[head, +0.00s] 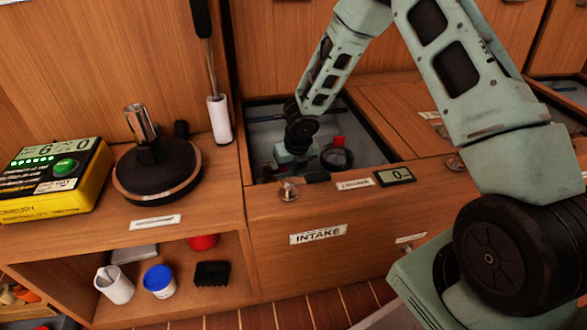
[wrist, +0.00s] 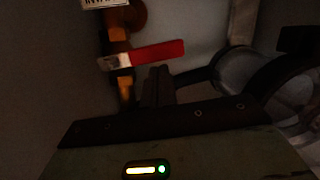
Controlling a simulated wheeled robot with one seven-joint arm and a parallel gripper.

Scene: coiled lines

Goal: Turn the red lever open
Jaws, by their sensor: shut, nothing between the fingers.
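The red lever (wrist: 155,54) shows in the wrist view as a red-sleeved handle with a bare metal end at its left. It lies nearly level, rising slightly to the right, across an upright brass-coloured pipe (wrist: 120,72). My gripper (wrist: 158,82) is shut and empty, its fingertips just below the lever's red part; I cannot tell if they touch it. In the head view my arm reaches down into the open bay marked INTAKE (head: 318,234), and a small red piece (head: 339,141) shows beside my wrist. My fingertips are hidden there.
A dark round ring or hose (wrist: 225,75) lies right of my fingers; a round black part (head: 337,158) also shows in the bay. The bay's walls are close around my wrist. A small display (head: 395,176) sits on the front edge. A yellow box (head: 55,178) stands far left.

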